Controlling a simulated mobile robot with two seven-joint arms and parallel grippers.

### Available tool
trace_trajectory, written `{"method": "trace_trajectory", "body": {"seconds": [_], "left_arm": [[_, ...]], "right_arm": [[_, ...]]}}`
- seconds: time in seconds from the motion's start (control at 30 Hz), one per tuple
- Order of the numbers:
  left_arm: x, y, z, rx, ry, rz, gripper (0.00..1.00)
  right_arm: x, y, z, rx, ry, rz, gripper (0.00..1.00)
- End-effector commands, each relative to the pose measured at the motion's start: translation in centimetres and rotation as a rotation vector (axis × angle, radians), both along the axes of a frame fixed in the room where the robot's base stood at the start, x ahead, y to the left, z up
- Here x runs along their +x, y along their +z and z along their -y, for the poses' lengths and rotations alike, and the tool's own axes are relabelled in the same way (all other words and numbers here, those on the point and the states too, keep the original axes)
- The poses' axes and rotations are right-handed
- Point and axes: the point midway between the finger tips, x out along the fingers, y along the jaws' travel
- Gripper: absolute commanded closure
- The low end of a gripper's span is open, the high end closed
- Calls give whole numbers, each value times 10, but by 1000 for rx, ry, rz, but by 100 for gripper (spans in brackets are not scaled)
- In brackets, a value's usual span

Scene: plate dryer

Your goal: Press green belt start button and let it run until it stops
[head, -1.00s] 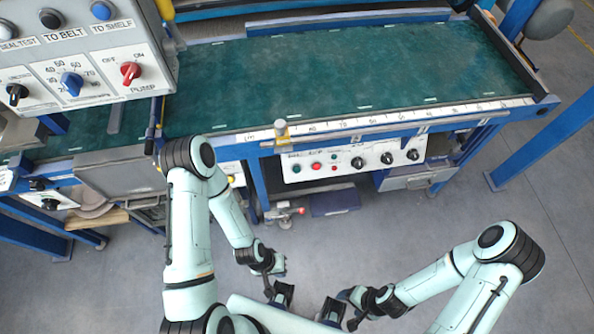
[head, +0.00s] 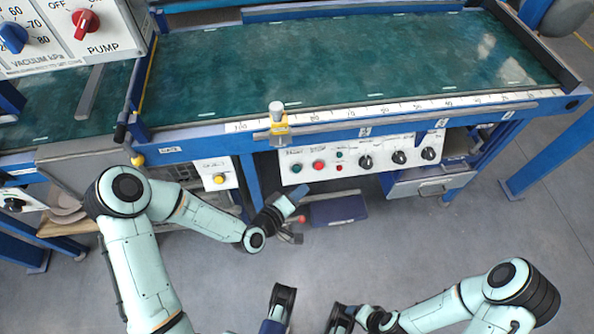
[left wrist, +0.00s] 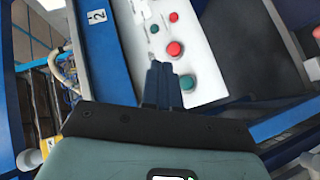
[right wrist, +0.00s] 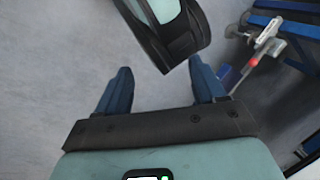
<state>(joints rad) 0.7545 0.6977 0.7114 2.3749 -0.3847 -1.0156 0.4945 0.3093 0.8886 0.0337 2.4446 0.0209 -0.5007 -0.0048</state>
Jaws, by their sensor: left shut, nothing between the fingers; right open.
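The green start button (head: 296,168) is at the left end of a white control panel (head: 378,152) under the belt's front edge, beside a red button (head: 318,165). The green belt (head: 330,65) is empty. My left gripper (head: 298,194) is shut and empty, just below the green button in the head view. In the left wrist view its fingers (left wrist: 155,66) point at the panel, with the green button (left wrist: 187,83) just to their right and the red button (left wrist: 174,49) above it. Contact with the panel cannot be told. My right gripper (right wrist: 160,65) is open and empty over the floor.
Several black knobs (head: 399,157) line the panel's right side. A yellow button (head: 219,179) sits on a separate plate at left. A red pump knob (head: 86,24) is on the upper-left box. A blue leg (head: 251,185) stands left of the panel.

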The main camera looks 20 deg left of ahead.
Motion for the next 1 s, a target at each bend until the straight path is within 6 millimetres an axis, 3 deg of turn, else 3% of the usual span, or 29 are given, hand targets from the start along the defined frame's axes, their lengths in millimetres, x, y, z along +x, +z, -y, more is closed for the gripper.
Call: {"method": "trace_trajectory", "body": {"seconds": [0.33, 0.7, 1.0], "left_arm": [[7, -6, -4, 2, 0, -3, 100], [44, -33, -24, 3, 1, -3, 100], [64, -44, -34, 2, -1, -3, 100]], "right_arm": [[6, -6, 3, -7, -7, 14, 31], [44, -35, 22, -56, -47, 113, 31], [61, -45, 31, -79, -66, 160, 31]]}}
